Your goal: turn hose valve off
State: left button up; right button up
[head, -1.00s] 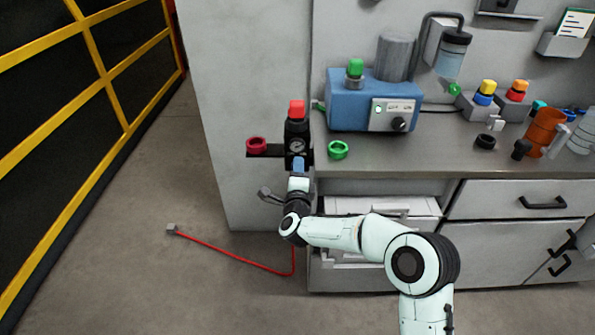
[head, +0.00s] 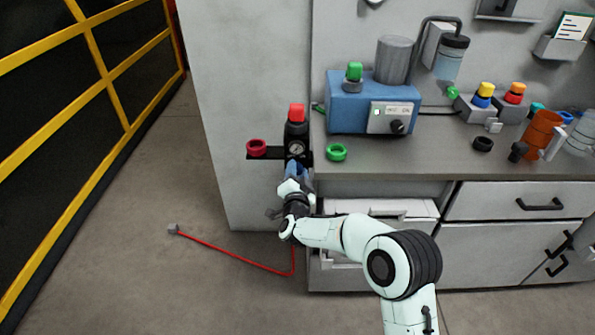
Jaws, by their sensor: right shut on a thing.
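The hose valve's blue handle (head: 293,170) sits just below a black regulator body (head: 297,133) with a round gauge and a red top knob, on the end of the grey wall. My right gripper (head: 292,180) is at the blue handle and shut on it; the fingertips are mostly hidden by the wrist. A red hose (head: 235,261) hangs below and runs along the floor to a small grey end piece. My left gripper is not in view.
A black bracket holds a red ring (head: 256,147) left of the regulator. A green ring (head: 337,152) lies on the counter (head: 430,158) beside a blue machine (head: 350,108). An open drawer (head: 375,207) is right of my wrist.

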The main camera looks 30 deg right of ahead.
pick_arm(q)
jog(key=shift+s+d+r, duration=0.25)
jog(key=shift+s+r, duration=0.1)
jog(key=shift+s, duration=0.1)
pick_arm(e)
jog(key=shift+n, duration=1.1)
pick_arm(q)
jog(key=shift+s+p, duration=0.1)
jog(key=shift+p, duration=0.2)
pick_arm(e)
jog(key=o, duration=1)
jog(key=shift+o, duration=0.2)
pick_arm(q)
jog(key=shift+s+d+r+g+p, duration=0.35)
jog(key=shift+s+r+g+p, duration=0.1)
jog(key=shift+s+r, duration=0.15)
pick_arm(e)
jog(key=v, duration=1.3)
jog(key=shift+s, duration=0.25)
